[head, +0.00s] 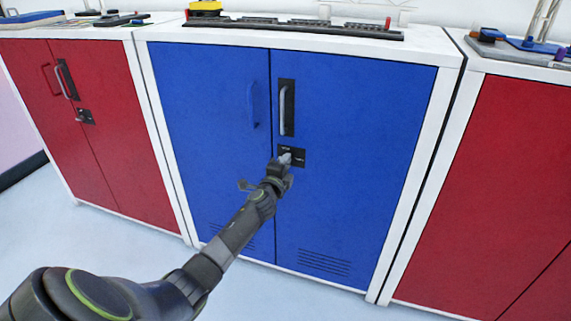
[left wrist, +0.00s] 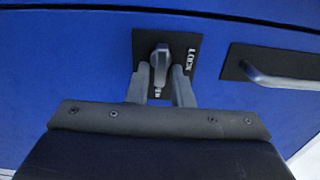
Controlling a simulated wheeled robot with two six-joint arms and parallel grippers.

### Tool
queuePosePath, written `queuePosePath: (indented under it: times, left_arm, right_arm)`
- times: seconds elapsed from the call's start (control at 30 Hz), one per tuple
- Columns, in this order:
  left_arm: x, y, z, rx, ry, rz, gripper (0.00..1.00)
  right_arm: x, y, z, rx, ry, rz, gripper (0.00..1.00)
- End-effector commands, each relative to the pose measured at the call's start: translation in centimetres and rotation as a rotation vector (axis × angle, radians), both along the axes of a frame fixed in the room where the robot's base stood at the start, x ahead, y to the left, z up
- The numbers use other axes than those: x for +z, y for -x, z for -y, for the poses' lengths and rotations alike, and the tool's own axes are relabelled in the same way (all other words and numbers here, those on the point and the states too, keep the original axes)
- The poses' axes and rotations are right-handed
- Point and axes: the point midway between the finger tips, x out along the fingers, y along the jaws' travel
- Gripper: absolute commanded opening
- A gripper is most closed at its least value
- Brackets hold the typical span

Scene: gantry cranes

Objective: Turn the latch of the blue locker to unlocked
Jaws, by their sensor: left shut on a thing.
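The blue locker (head: 350,170) stands in the middle of the head view with both doors closed. Its latch is a grey knob (left wrist: 160,62) on a black plate (head: 299,155) below the door handle. In the left wrist view, "LOCK" is printed right of the knob, and partly hidden lettering ending in "EN" lies below it. The knob's long side runs down the picture towards that lettering; its exact angle is hard to tell. My left gripper (head: 284,163) is at the plate, its two fingers (left wrist: 160,86) shut on the knob from both sides. My right gripper is out of view.
A grey bar handle (head: 286,108) stands just above the latch plate; it also shows in the left wrist view (left wrist: 280,75). Red lockers stand to the left (head: 100,150) and right (head: 500,180). The floor in front is clear.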

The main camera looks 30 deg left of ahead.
Motion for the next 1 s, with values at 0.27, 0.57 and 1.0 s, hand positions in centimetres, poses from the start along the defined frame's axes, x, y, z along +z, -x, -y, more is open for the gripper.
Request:
queuePosePath:
  times: [0.27,0.57,1.0]
  left_arm:
    - [-0.1,0.0,0.0,0.001,-0.002,-0.001,0.00]
    - [0.0,0.0,0.0,0.000,-0.001,-0.001,0.33]
    - [0.1,3.1,0.7,0.000,0.000,-0.002,0.33]
  right_arm:
    - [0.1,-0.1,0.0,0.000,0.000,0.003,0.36]
    - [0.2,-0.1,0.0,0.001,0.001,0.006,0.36]
    - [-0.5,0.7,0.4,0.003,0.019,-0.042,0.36]
